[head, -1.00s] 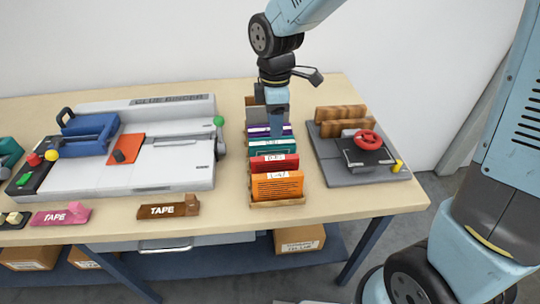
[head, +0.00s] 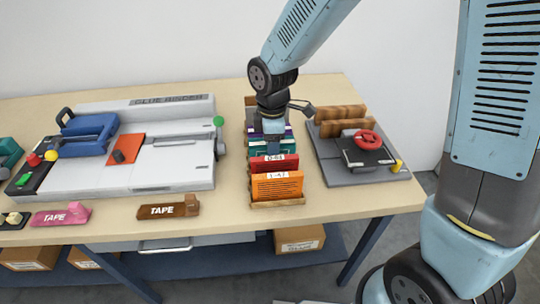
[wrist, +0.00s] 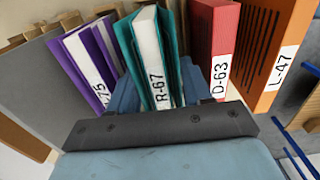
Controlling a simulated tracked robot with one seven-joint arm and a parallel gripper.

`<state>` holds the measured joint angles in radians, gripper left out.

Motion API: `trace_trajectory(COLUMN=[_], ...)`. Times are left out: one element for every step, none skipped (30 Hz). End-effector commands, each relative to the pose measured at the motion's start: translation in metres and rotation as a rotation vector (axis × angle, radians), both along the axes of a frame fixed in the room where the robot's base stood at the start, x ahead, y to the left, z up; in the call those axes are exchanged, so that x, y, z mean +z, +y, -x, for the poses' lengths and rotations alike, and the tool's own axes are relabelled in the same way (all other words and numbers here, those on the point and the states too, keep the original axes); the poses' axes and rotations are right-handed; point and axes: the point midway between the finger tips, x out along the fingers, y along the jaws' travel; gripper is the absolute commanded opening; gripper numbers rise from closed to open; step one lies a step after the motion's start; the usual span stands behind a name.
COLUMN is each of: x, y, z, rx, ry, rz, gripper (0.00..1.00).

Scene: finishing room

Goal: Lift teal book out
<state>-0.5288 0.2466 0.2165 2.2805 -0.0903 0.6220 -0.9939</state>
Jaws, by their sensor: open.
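The teal book (wrist: 153,60), labelled R-67, stands upright in a row of books in the wrist view. In the head view the teal book (head: 258,151) shows only partly, behind the red book and under my gripper. My gripper (wrist: 160,92) is open, pointing down, with one blue finger on each side of the teal book's labelled spine. It also shows in the head view (head: 271,143), low over the row. I cannot tell whether the fingers touch the book. The wooden rack (head: 278,203) holds the row.
A purple book (wrist: 88,60) stands left of the teal one in the wrist view; a red book (wrist: 216,35) and an orange book (wrist: 275,45) stand to its right. The glue binder (head: 150,150) is left of the rack and a grey press (head: 362,165) is right.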

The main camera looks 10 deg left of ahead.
Motion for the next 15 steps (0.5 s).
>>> trace_trajectory(x=[0.0002,0.0002,0.0003,0.0003,0.0003,0.0004,0.0004,0.0004,0.0005,0.0005,0.0005,0.0005,0.0005,0.0005,0.0005], y=[0.0001,0.0001,0.0001,0.0001,0.0002,0.0002,0.0002,0.0003,0.0003,0.0003,0.0004,0.0004,0.0004,0.0004,0.0005], z=[0.0000,0.0000,-0.0001,0.0000,0.0000,0.0000,0.0000,0.0001,0.0001,0.0001,0.0001,0.0001,0.0001,0.0001,0.0001], rx=[0.000,0.000,0.000,0.000,0.000,0.000,0.000,0.000,0.000,0.000,0.000,0.000,0.000,0.000,0.001], ry=[0.000,0.000,0.000,0.000,0.000,0.000,0.000,0.000,0.000,0.000,0.000,0.000,0.000,0.000,0.000], rz=[0.000,0.000,0.000,0.000,0.000,0.000,0.000,0.000,0.000,0.000,0.000,0.000,0.000,0.000,0.000], gripper=[0.49,0.48,0.44,0.41,0.38,0.35,0.32,0.29,0.25,0.22,0.19,0.15,0.13,0.10,0.06])
